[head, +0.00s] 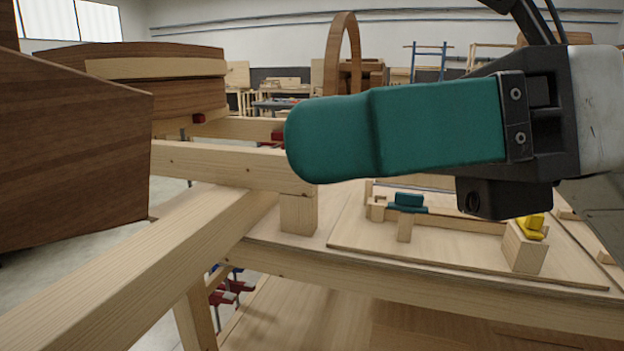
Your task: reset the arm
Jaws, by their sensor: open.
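My gripper (312,138) reaches in from the right, large and close to the head camera. I see it side-on, with one teal padded finger pointing left and the other finger hidden behind it. My gripper is open, and nothing shows held at the visible tip. It hangs above the light wooden workbench (420,276), apart from the bench top in this view. The finger hides part of the room and the back of the bench.
A dark wooden form (70,150) stands close on the left. A thick pale beam (140,265) runs diagonally at the lower left. On the bench lie a board with a small teal piece (408,202) and a yellow piece (531,226) on a wooden block. A bent wooden hoop (343,50) stands behind.

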